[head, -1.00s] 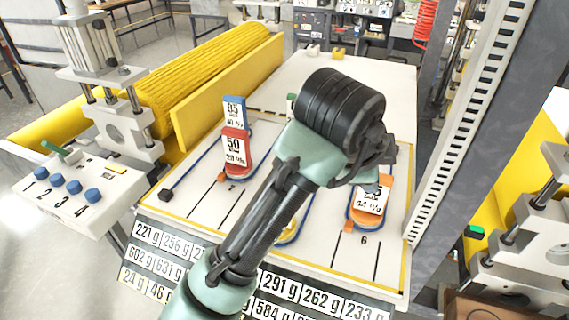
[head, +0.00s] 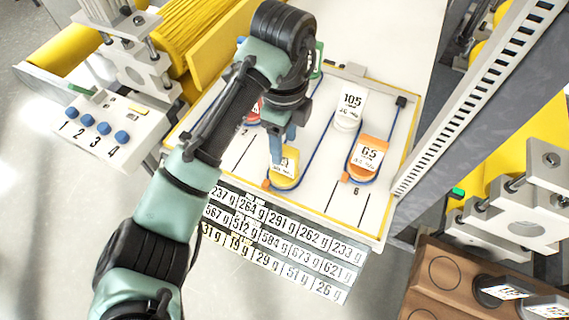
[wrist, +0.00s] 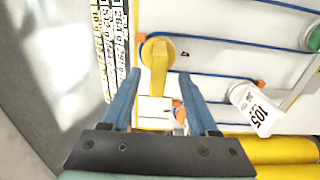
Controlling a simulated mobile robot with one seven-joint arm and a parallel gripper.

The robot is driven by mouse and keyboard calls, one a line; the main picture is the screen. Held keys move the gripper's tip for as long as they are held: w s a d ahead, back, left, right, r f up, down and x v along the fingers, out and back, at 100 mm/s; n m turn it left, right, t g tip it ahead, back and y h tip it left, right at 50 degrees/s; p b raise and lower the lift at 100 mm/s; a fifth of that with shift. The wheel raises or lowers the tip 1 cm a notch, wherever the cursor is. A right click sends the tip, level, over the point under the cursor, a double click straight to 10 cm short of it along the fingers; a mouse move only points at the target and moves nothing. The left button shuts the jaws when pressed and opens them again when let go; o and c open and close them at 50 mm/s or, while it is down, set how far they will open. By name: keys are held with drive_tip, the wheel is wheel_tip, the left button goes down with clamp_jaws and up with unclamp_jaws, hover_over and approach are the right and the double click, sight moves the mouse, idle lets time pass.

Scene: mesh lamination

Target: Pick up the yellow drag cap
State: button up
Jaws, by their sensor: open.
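The yellow drag cap (head: 286,175) sits on the white board at the front end of a blue cord loop, with its tall label flap standing up. In the wrist view the cap (wrist: 157,62) is just ahead of my gripper (wrist: 160,76). Its flap shows in the gap between the two blue fingertips, which are open and apart from each other. In the head view my gripper (head: 284,150) hangs down at the cap, overlapping its label. I cannot tell whether a finger touches it.
An orange cap (head: 368,157) and a white cap (head: 347,112) stand to the right on the board. A red cap (head: 252,116) and a green cap (head: 318,60) are partly hidden by my arm. A yellow roller (head: 190,40) lies behind left. A grey post (head: 470,100) rises at right.

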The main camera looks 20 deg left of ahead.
sight(284, 162)
drive_tip(key=shift+s+f+b, duration=0.15)
drive_tip(key=shift+f+b, duration=0.15)
drive_tip(key=shift+f, duration=3.3)
drive_tip(key=shift+c, duration=0.2)
clamp_jaws()
drive_tip(key=shift+r, duration=0.1)
